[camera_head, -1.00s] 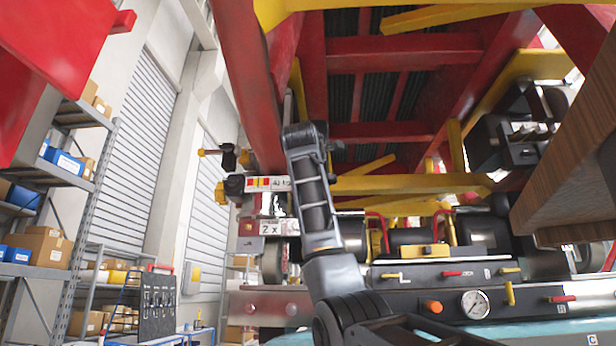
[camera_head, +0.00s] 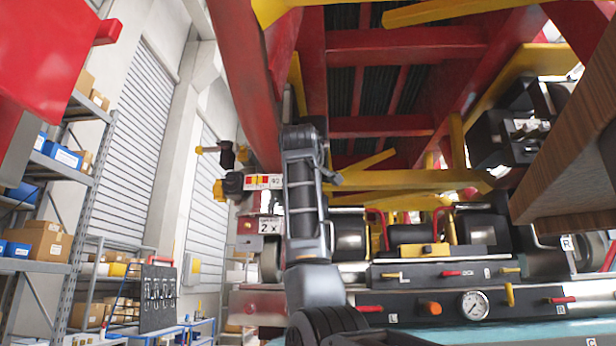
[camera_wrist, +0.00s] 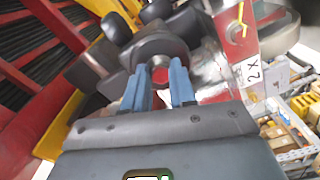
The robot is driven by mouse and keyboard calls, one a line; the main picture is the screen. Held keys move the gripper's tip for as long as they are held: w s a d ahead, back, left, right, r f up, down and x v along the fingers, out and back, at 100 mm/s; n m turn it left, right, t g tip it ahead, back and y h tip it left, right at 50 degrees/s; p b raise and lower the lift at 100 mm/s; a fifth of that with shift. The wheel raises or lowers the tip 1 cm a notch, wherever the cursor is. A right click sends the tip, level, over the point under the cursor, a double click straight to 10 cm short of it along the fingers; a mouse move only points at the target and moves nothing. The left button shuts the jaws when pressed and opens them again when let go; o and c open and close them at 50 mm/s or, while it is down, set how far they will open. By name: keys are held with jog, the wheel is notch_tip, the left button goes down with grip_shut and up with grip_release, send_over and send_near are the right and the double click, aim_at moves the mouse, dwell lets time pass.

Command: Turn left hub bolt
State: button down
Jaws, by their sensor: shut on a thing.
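The hub bolt shows in the wrist view as a red-centred round part (camera_wrist: 160,74) in a dark round hub (camera_wrist: 160,46). My gripper (camera_wrist: 160,70) has its two blue fingers on either side of the red part and is shut on it. I cannot tell from the lettering here whether it is the left one. In the head view my arm rises in front of the train's underside, and the gripper and bolt are hidden behind it. A white "2 x" plate shows right of the hub in the wrist view (camera_wrist: 254,72) and left of my arm in the head view (camera_head: 270,226).
Red and yellow frame beams (camera_head: 405,47) hang overhead. A panel with levers and a pressure gauge (camera_head: 474,305) lies right of my arm. A wooden block (camera_head: 570,165) juts in at the right. Shelves with boxes (camera_head: 85,185) and a tool board (camera_head: 159,297) stand at the left.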

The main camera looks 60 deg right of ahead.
jog(key=shift+w+f+m+p, duration=0.15)
jog(key=shift+m+p, duration=0.3)
jog(key=shift+m, duration=1.4)
jog(key=shift+s+f+m+p, duration=0.1)
jog(key=shift+m+p, duration=0.3)
jog(key=shift+m, duration=1.45)
jog(key=c, duration=0.9)
grip_release()
jog(key=shift+a, duration=0.1)
jog(key=shift+r, duration=0.1)
jog(key=shift+b+v, duration=1.35)
jog(key=shift+v, duration=2.55)
